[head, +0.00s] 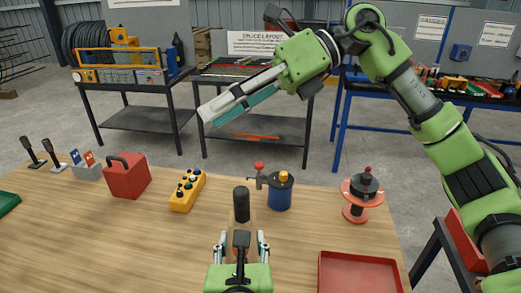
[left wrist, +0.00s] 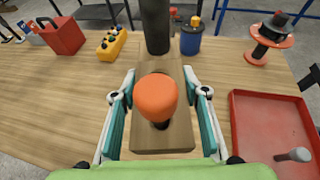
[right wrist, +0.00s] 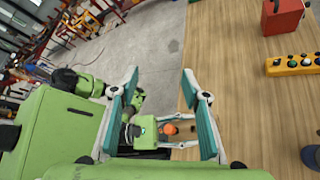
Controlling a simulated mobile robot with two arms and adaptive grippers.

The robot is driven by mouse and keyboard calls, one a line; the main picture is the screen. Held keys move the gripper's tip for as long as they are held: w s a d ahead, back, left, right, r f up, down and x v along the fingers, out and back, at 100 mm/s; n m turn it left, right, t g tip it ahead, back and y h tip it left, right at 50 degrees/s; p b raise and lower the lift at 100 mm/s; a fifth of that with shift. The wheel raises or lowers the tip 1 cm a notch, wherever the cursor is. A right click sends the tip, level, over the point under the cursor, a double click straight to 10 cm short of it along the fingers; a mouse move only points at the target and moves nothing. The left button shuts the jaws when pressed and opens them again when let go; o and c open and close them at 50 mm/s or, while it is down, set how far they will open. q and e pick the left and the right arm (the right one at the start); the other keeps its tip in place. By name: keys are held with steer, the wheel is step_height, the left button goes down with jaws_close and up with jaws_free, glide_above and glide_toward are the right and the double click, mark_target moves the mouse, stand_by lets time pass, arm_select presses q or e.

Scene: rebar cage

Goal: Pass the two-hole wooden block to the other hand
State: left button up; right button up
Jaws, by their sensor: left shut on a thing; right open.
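The two-hole wooden block (left wrist: 178,138) lies between the fingers of my left gripper (left wrist: 160,98) in the left wrist view. An orange-topped peg (left wrist: 157,95) stands in its near hole. A black cylinder (left wrist: 155,25) rises at its far end; I cannot tell whether it sits in the other hole. In the head view my left gripper (head: 241,245) is at the table's front and hides most of the block. My right gripper (head: 212,116) is open and empty, raised beyond the table's back edge. Its spread fingers (right wrist: 160,82) show in the right wrist view.
On the table (head: 100,230) are a red box (head: 127,180), a yellow button box (head: 188,192), a blue canister (head: 280,194), an orange spool (head: 362,195) and a red tray (head: 360,275). Benches stand behind. The air around my right gripper is clear.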

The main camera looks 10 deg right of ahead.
mark_target(240, 191)
arm_select(q)
steer(key=shift+r, duration=0.1)
arm_select(e)
steer(key=d+f+n+t+h, duration=0.2)
steer(key=d+f+t+h, duration=0.1)
steer(key=d+f+h, duration=0.45)
steer(key=shift+h, duration=0.45)
steer(key=x, duration=0.4)
steer(key=s+a+x, duration=0.1)
steer(key=x, duration=0.8)
steer(key=shift+s+a+r, duration=0.2)
jaws_close()
arm_select(q)
steer(key=o, duration=1.4)
steer(key=shift+c, duration=0.2)
arm_select(e)
steer(key=shift+r, duration=0.1)
